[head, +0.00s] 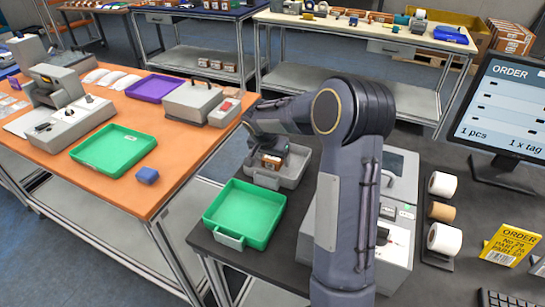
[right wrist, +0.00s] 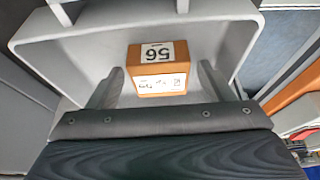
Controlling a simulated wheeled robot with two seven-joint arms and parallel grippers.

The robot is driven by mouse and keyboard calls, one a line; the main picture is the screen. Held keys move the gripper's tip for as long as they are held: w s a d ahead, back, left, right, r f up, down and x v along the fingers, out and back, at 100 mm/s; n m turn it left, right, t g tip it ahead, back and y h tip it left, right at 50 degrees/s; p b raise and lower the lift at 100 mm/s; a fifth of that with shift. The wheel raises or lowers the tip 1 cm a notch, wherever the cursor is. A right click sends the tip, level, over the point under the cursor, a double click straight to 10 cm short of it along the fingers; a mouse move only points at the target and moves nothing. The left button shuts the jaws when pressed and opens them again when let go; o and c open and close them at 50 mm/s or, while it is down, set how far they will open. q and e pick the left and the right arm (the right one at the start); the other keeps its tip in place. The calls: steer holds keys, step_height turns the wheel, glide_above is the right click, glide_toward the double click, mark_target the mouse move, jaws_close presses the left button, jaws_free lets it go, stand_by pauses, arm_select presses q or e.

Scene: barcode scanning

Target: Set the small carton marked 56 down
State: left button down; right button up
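The small carton marked 56 (right wrist: 158,70) is brown with white labels. In the right wrist view its number reads upside down. It is inside the grey tray (right wrist: 40,38), between the fingers of my right gripper (right wrist: 160,78). A gap shows on each side of the carton, so the fingers are open around it. Whether its underside rests on the tray floor is hard to tell. In the head view the carton (head: 271,161) shows below my right gripper (head: 268,151), over the grey tray (head: 294,172). My left gripper is not in view.
A green tray (head: 244,212) stands in front of the grey tray on the dark table. A grey machine (head: 398,235) and label rolls (head: 441,211) are to the right. An orange table (head: 190,150) is at left.

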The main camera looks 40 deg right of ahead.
steer(key=shift+r+p, duration=0.3)
steer(key=v, duration=1.1)
steer(key=shift+a+r+b, duration=0.2)
steer(key=shift+r+b, duration=0.15)
steer(key=shift+b, duration=0.05)
steer(key=shift+s+f, duration=0.1)
steer(key=shift+s, duration=0.05)
